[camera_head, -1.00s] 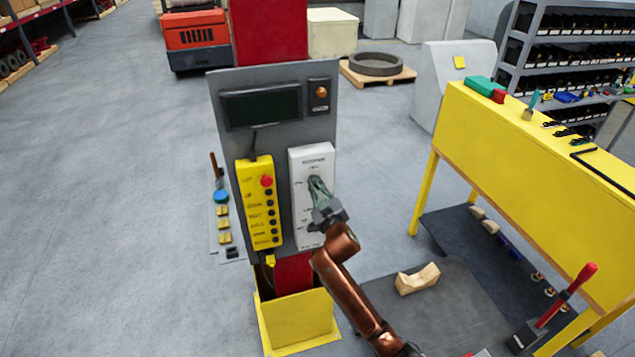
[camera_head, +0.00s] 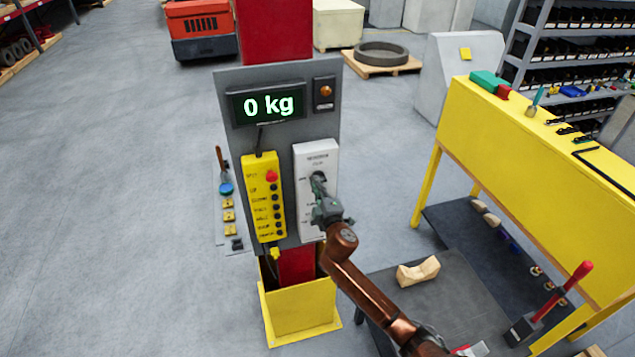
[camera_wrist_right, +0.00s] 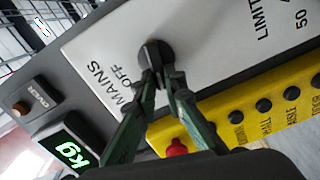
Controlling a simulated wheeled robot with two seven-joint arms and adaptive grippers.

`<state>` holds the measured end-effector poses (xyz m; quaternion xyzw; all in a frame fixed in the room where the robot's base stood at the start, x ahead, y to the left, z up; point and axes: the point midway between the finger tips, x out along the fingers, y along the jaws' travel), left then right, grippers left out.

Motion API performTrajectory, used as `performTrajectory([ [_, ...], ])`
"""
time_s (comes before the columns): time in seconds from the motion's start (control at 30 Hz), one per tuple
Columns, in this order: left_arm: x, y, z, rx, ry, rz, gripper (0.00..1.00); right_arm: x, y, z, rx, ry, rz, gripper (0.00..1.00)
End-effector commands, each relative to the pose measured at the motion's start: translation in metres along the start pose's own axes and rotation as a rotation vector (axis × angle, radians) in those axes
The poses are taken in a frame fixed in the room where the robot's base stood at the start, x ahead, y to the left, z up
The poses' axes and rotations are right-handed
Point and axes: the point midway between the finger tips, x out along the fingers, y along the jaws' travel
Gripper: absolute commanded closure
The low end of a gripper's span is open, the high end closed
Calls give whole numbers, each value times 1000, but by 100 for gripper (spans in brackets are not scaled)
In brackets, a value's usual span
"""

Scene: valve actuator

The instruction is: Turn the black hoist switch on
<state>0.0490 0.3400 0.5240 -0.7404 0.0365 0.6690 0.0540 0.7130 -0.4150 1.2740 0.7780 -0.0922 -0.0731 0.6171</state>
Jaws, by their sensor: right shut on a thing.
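The black hoist switch (camera_wrist_right: 155,56) is a round knob on a white panel (camera_wrist_right: 205,40), beside the printed words MAINS and OFF in the right wrist view. In the head view the white panel (camera_head: 312,220) is on the right of the grey board, and the knob (camera_head: 319,177) is partly covered by my fingers. My right gripper (camera_head: 319,186) reaches it from the lower right. In the wrist view the fingertips (camera_wrist_right: 158,78) are shut on the knob. The display (camera_head: 268,106) is lit and reads 0 kg. My left gripper is not in view.
A yellow pendant (camera_head: 263,198) with a red button hangs left of the white panel. An orange lamp (camera_head: 325,91) is on the board's upper right. A yellow bench (camera_head: 540,160) stands to the right. The floor to the left is mostly clear.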

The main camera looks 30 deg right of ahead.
Motion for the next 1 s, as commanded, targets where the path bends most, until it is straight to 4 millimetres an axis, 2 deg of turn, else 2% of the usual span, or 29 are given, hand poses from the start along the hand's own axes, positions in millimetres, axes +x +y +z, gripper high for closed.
performTrajectory([
  [0.4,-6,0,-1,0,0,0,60,0,-4,0,-169,1,-1,100],
  [0.9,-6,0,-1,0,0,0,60,0,-5,0,-187,1,-1,100],
  [0.93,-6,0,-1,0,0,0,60,0,-4,0,-187,1,-1,89],
  [1.0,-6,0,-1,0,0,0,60,0,-4,0,-187,1,-1,85],
])
